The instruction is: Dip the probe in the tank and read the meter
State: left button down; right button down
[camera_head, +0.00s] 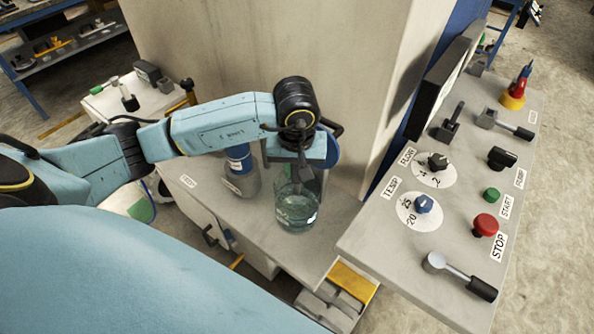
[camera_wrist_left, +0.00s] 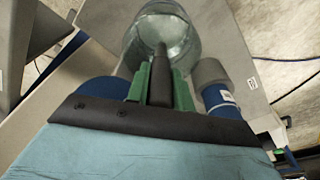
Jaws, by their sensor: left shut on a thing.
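The glass tank (camera_head: 297,212) stands on the grey bench, part filled with clear greenish liquid; it also shows at the top of the left wrist view (camera_wrist_left: 165,32). My left gripper (camera_head: 301,160) is above the tank. In the left wrist view its green fingers (camera_wrist_left: 160,88) are shut on a dark rod-like probe (camera_wrist_left: 160,70). The probe points toward the tank and its end overlaps the glass. I cannot tell whether the tip touches the liquid. I cannot pick out the meter's reading. My right gripper is not in view.
A blue and grey cylinder (camera_head: 239,162) stands just left of the tank. A sloped control panel (camera_head: 458,240) with knobs, levers, a green START button (camera_head: 491,194) and a red STOP button (camera_head: 485,225) is on the right. A large pale column (camera_head: 240,60) rises behind.

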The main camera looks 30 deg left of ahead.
pick_arm(q)
notch_tip(320, 180, up, 4)
jog(key=shift+f+p, duration=0.1)
jog(key=shift+p, duration=0.8)
jog(key=shift+r+p, duration=1.4)
jog(key=shift+r, duration=1.2)
jog(key=d+r+m+b, duration=0.1)
jog(key=m, duration=0.1)
jog(key=d+r+m+b, duration=0.1)
jog(key=d+m, duration=0.1)
jog(key=w+d+m+b, duration=0.1)
jog(key=d, duration=0.1)
jog(key=shift+w+r+m+h, duration=0.1)
jog(key=shift+r+m+h, duration=0.2)
jog(key=shift+r+m, duration=0.1)
